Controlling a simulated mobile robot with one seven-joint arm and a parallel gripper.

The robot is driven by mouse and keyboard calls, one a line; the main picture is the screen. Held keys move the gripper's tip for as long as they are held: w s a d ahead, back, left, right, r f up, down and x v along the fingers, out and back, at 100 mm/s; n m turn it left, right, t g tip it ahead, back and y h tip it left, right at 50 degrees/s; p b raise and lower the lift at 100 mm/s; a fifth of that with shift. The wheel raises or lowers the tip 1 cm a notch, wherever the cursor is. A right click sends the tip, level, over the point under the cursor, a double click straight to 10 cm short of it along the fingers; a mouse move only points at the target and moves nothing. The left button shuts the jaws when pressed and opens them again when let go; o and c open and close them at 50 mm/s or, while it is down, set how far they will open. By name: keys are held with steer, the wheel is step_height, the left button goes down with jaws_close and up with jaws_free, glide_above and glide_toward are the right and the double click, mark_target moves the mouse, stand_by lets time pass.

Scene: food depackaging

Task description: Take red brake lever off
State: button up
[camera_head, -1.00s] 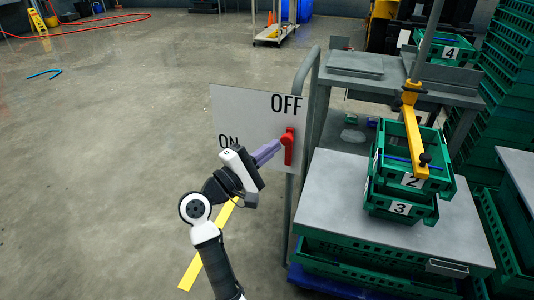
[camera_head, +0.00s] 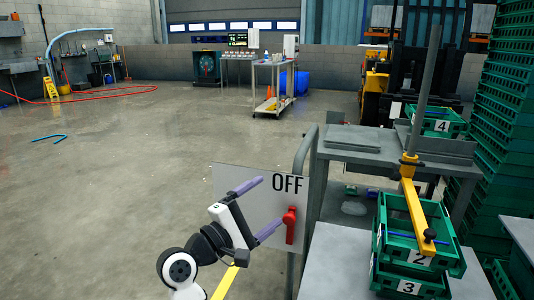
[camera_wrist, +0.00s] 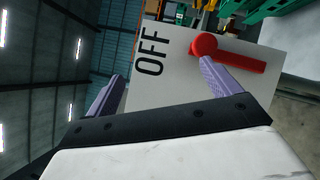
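The red brake lever (camera_head: 290,225) is on a white panel (camera_head: 235,180) beside the cart's upright. Its handle hangs down below the word OFF. In the wrist view the red lever (camera_wrist: 240,57) has its round hub near the top and its handle pointing right. My gripper (camera_head: 262,207) is open, with its two purple fingers spread wide. The lower finger in the head view reaches close to the lever; I cannot tell whether it touches. The other finger is above and left, in front of the panel. Nothing is between the fingers.
The grey cart (camera_head: 345,250) stands right of the panel with green crates 2 and 3 (camera_head: 417,258) on it. A yellow arm (camera_head: 414,205) on a pole crosses the crates. Crate stacks (camera_head: 500,130) rise at right. The floor at left is mostly clear.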

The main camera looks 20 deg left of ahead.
steer(key=shift+o, duration=1.2)
steer(key=shift+m+h, duration=0.4)
steer(key=shift+h, duration=0.1)
steer(key=r, duration=0.1)
steer(key=d+r, duration=0.1)
steer(key=r, duration=0.3)
steer(key=shift+d+r, duration=0.2)
steer(key=shift+d, duration=0.2)
steer(key=r, duration=0.2)
steer(key=d+r, duration=0.1)
steer(key=r, duration=0.1)
steer(key=shift+s+d+r, duration=0.15)
steer(key=shift+r, duration=0.15)
jaws_close()
steer(key=r, duration=0.2)
steer(key=a+r, duration=0.1)
steer(key=r, duration=0.1)
steer(key=shift+r, duration=0.1)
